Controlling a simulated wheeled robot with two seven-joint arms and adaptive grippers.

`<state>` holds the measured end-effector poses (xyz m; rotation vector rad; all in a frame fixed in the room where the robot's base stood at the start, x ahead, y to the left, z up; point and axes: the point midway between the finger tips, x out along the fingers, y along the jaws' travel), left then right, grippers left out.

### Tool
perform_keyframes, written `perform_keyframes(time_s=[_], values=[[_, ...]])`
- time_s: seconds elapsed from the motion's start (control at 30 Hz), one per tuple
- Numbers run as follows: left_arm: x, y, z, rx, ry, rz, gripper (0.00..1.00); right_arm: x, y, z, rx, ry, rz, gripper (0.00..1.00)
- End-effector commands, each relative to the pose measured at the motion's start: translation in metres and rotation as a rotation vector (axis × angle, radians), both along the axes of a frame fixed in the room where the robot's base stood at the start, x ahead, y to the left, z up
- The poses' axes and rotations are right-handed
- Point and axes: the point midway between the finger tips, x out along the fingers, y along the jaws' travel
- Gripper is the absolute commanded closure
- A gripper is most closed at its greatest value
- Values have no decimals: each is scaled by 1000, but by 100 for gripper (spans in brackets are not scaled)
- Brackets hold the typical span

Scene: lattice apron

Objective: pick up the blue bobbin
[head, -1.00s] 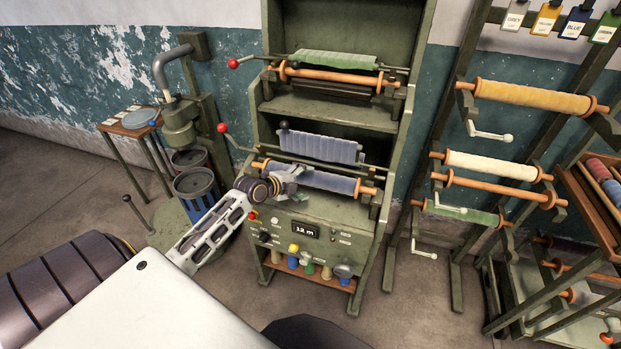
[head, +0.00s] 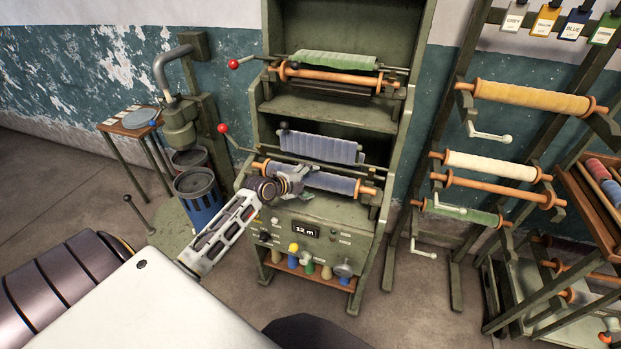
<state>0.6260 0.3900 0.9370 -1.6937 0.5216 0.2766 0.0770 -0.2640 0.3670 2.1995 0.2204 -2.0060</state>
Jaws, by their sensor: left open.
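A blue bobbin (head: 292,264) seems to stand on the low wooden shelf at the front of the green machine, among several other small bobbins; it is small and its shape is hard to make out. A larger blue-grey fabric roll (head: 335,184) with orange ends lies across the machine above the control panel. My left gripper (head: 306,181) is open in front of the left part of this roll, higher than the small bobbins. It hides part of the roll; I cannot tell whether it touches it. My right gripper is out of view.
The machine's panel (head: 335,243) has a "12 m" display. Red-knobbed levers stick out at its left, one red knob (head: 222,128) near my arm. A blue bin (head: 203,205) stands left of it. A rack with rolls, including a yellow one (head: 530,97), stands at the right.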

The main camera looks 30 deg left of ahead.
Motion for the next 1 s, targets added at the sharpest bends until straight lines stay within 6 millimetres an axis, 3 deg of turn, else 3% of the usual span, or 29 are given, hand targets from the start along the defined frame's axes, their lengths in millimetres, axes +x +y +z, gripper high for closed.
perform_keyframes(time_s=[0.5,1.0], values=[[33,-9,-15,-1,0,0,18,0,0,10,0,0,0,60],[36,-10,-16,1,0,0,18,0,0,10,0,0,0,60]])
